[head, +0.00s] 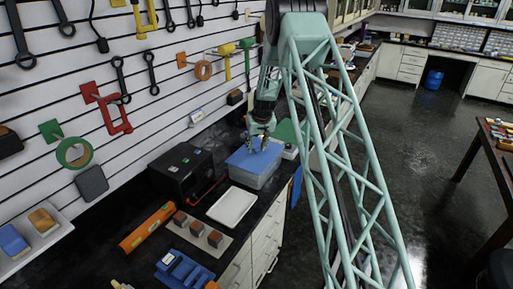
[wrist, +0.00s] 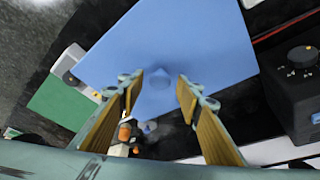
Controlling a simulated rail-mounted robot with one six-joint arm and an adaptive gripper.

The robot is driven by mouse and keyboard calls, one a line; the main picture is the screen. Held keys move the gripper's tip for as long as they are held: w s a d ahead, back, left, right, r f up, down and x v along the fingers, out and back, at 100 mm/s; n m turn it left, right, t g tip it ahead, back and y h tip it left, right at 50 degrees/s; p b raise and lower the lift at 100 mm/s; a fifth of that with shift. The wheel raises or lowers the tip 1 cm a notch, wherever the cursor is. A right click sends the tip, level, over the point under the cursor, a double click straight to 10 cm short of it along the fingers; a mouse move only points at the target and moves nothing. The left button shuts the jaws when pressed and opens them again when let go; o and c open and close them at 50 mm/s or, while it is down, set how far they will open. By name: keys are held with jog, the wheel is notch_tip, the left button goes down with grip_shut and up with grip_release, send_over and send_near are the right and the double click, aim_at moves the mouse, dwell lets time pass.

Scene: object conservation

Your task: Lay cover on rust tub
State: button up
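A flat blue cover (head: 252,155) lies on top of a grey-blue box (head: 258,180) on the dark bench in the head view. In the wrist view the blue cover (wrist: 205,45) fills the upper middle, with a small round blue knob (wrist: 157,79) on it. My gripper (head: 258,146) is just above the cover. In the wrist view my gripper (wrist: 157,95) is open, with its two fingers apart on either side of the knob; contact cannot be told. No tub of rust colour stands out. A shallow white tray (head: 232,207) lies in front of the box.
A black device (head: 181,172) with a dial stands left of the box. A green-topped item (head: 286,133) is close behind it on the right. A board with several brown blocks (head: 198,232), an orange level (head: 147,227) and a blue rack (head: 184,270) are nearer.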

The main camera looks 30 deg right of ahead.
jog(key=shift+r, duration=0.2)
jog(key=b+v, duration=0.1)
jog(key=v, duration=1.1)
dwell(0.8)
